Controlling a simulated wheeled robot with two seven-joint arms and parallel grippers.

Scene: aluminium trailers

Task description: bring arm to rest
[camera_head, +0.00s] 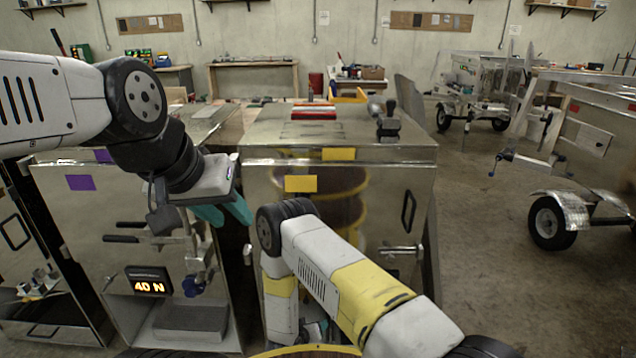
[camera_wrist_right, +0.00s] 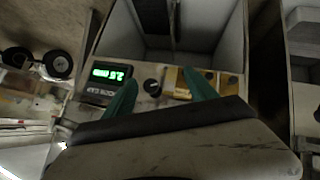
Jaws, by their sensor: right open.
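My left gripper (camera_head: 224,211) hangs at the end of the left arm, in front of the metal cabinets in the head view. Its teal fingers show below the wrist, but whether they are apart is unclear. I see nothing held in it. My right arm (camera_head: 345,290), white and yellow, is bent low at the front centre. Its gripper is mostly hidden behind the arm there. In the right wrist view my right gripper (camera_wrist_right: 160,92) is open, its teal fingertips apart and empty. Past them is a panel with a green-lit display (camera_wrist_right: 106,73), a black knob and a brass plate (camera_wrist_right: 190,82).
A steel cabinet (camera_head: 400,190) stands close ahead, with a red item (camera_head: 313,113) and a clamp-like tool (camera_head: 386,122) on top. A panel with a "40 N" display (camera_head: 149,281) is below the left gripper. Trailers (camera_head: 480,80) stand right. Bare floor (camera_head: 480,250) lies right.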

